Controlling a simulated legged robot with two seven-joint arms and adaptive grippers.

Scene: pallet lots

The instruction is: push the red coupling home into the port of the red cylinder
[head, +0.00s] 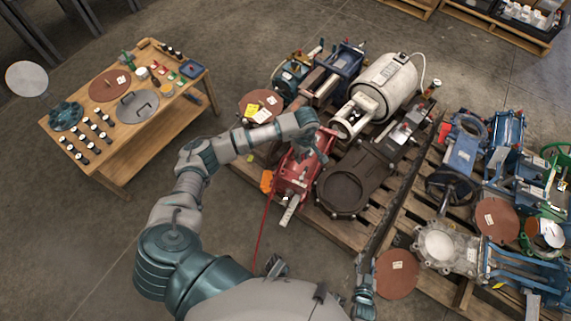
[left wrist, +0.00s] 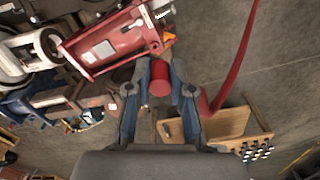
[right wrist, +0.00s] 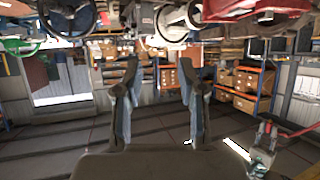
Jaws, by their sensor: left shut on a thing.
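The red cylinder (head: 297,174) lies on a wooden pallet in the head view, and its body (left wrist: 108,40) fills the upper left of the left wrist view. My left gripper (left wrist: 160,82) is shut on the red coupling (left wrist: 159,76), held between both fingers close to the cylinder's near end. The port is hidden, so I cannot tell whether the coupling touches it. A red hose (left wrist: 232,72) passes on the right. In the head view my left forearm covers the coupling. My right gripper (right wrist: 160,78) is open and empty, away from the cylinder.
A dark flanged valve (head: 343,188) and a white tank (head: 388,84) crowd the pallet beside the cylinder. An orange tag (head: 267,181) hangs at its left. A wooden bench (head: 148,150) with small parts stands left. Floor between bench and pallet is clear.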

